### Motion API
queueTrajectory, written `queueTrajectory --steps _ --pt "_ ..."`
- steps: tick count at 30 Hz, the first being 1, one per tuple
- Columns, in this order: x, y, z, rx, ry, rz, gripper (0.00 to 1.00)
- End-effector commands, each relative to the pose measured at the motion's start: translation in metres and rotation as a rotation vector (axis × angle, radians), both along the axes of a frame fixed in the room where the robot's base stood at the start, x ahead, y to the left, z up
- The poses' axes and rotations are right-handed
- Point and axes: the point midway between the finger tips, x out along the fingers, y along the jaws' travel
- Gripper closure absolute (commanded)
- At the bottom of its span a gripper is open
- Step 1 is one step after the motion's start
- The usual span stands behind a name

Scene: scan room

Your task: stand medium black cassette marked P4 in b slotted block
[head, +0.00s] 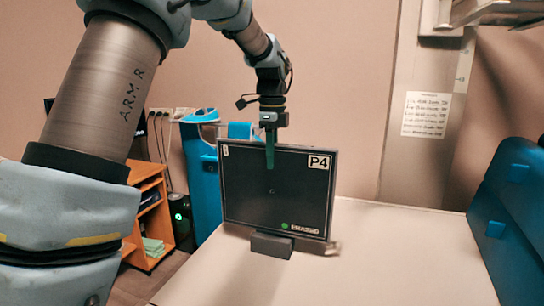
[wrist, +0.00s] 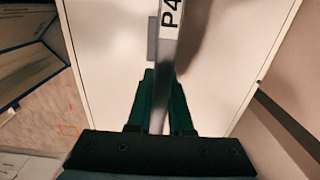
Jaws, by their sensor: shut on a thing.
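The black cassette marked P4 (head: 250,190) stands upright in the head view, its broad face toward the camera, with a green dot near its lower right. My gripper (head: 270,150) is shut on its top edge from above. In the wrist view, the green fingers (wrist: 161,100) grip the cassette (wrist: 168,45), seen edge-on. A small dark slotted block (head: 271,245) sits on the table at the cassette's lower edge; a grey part of it (wrist: 152,40) shows left of the cassette in the wrist view. Whether the cassette is in the slot is unclear. No b marking is readable.
The pale table top (head: 400,250) is clear to the right and in front. A blue padded object (head: 512,210) stands at the right edge. A blue stand (head: 203,170) and a wooden shelf (head: 150,215) are behind at left.

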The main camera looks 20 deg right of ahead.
Motion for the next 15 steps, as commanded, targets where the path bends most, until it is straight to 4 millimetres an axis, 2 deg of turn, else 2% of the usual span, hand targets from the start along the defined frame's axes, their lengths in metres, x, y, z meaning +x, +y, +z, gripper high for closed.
queueTrajectory --steps 15 --pt "0.0 0.0 -0.015 -0.001 -0.002 0.0 1.0"
